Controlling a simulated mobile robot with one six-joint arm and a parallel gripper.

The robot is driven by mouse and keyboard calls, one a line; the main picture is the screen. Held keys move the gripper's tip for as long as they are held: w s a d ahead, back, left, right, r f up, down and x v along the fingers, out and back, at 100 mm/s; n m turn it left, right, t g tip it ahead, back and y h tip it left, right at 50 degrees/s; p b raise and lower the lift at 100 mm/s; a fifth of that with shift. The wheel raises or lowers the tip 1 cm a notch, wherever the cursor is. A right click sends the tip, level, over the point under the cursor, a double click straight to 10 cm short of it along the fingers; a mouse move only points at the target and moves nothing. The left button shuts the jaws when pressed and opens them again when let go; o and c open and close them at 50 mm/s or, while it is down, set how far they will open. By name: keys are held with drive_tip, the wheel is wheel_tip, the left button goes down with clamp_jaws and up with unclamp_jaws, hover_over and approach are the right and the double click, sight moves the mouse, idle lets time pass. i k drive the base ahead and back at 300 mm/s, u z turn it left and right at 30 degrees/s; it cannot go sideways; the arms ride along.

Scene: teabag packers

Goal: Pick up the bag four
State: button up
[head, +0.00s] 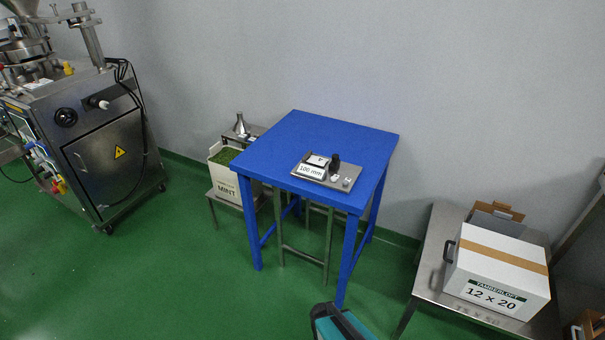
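I cannot make out a bag marked four in the head view. On the blue table (290,140) lies a grey metal plate (325,181). It carries a white block labelled "100 mm" (311,169), a small black upright part (335,162) and small pale pieces (347,182). The pale pieces are too small to tell whether any is a bag. My gripper's fingers are not in view.
An open box labelled mint (227,188) stands on a low stand left of the table. A steel machine (95,150) is at left. A white carton marked "12 x 20" (495,270) sits on a steel table at right. Green floor (180,280) is clear in front.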

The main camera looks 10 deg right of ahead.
sight(316, 160)
drive_tip(key=u, duration=0.25)
drive_tip(key=k, duration=0.85)
drive_tip(key=u, duration=1)
drive_tip(key=i, duration=2.2)
drive_tip(key=z, duration=0.55)
drive_tip(key=i, duration=0.7)
drive_tip(key=z, duration=0.35)
